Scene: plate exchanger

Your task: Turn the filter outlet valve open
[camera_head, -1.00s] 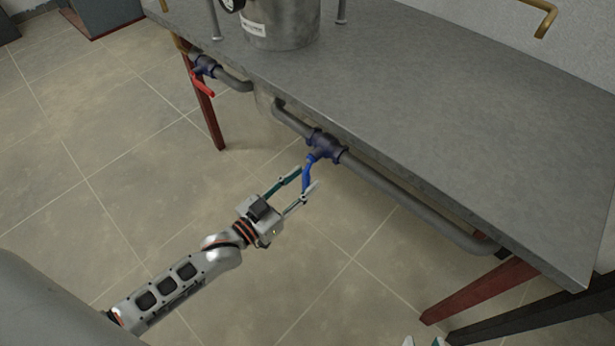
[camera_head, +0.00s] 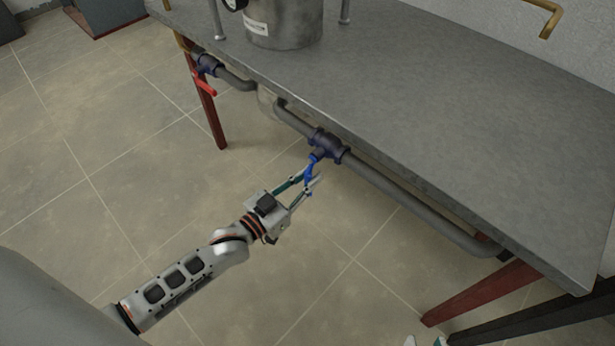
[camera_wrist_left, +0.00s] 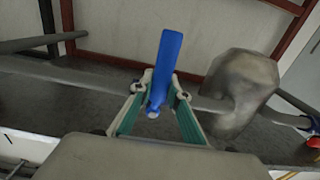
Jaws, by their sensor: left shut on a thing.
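A dark blue valve body (camera_head: 327,146) sits on the grey pipe under the table edge. Its bright blue handle (camera_head: 311,168) points down toward my left gripper (camera_head: 312,178). The left gripper's fingers are shut on this handle, one on each side. In the left wrist view the blue handle (camera_wrist_left: 168,65) stands upright between the fingertips (camera_wrist_left: 160,92), its lower end between the pads. Only the fingertips of my right gripper (camera_head: 423,341) show at the bottom edge, apart from each other and away from the valve; the rest is out of frame.
A second valve with a red handle (camera_head: 203,82) is on the pipe further left. A metal vessel (camera_head: 285,25) stands on the grey table (camera_head: 430,100). Red table legs (camera_head: 480,290) stand at the right. The floor around my left arm is clear.

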